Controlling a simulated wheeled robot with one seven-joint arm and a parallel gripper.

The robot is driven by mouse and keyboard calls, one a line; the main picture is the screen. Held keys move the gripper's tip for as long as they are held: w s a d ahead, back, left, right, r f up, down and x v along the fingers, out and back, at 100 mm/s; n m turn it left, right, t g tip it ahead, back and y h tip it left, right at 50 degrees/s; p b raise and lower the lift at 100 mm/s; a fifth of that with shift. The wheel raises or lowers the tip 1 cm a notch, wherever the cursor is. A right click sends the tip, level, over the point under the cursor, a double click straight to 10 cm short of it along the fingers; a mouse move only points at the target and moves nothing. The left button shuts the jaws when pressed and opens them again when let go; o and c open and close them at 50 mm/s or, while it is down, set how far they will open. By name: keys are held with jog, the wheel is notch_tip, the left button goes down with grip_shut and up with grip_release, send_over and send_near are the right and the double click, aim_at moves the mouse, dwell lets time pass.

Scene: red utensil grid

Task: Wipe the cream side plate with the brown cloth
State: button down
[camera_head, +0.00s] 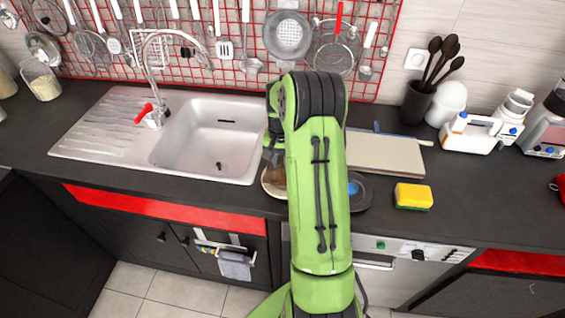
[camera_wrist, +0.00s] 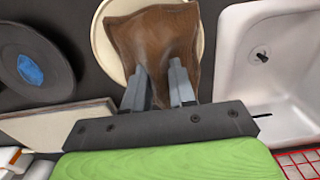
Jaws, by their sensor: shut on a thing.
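The cream side plate (camera_wrist: 100,42) lies on the dark counter beside the sink. In the head view only its left edge (camera_head: 267,186) shows, as my arm covers the rest. The brown cloth (camera_wrist: 153,38) lies over the plate and covers much of it; a small part also shows in the head view (camera_head: 276,174). My gripper (camera_wrist: 163,72) is shut on the near part of the cloth, over the plate. Whether the cloth presses on the plate everywhere is hard to tell.
A dark plate (camera_wrist: 40,60) with a blue item (camera_wrist: 30,70) lies beside the cream plate. A board (camera_head: 385,155) lies behind it, and a yellow sponge (camera_head: 413,196) to the right. The sink (camera_head: 210,135) is at the left. Counter front right is clear.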

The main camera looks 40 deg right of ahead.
aim_at(281, 160)
jog(key=shift+s+r, duration=0.1)
jog(key=shift+r, duration=0.65)
notch_tip(281, 160, up, 2)
jog(key=shift+p, duration=1.05)
jog(key=shift+r+p, duration=0.65)
jog(key=shift+r, duration=0.35)
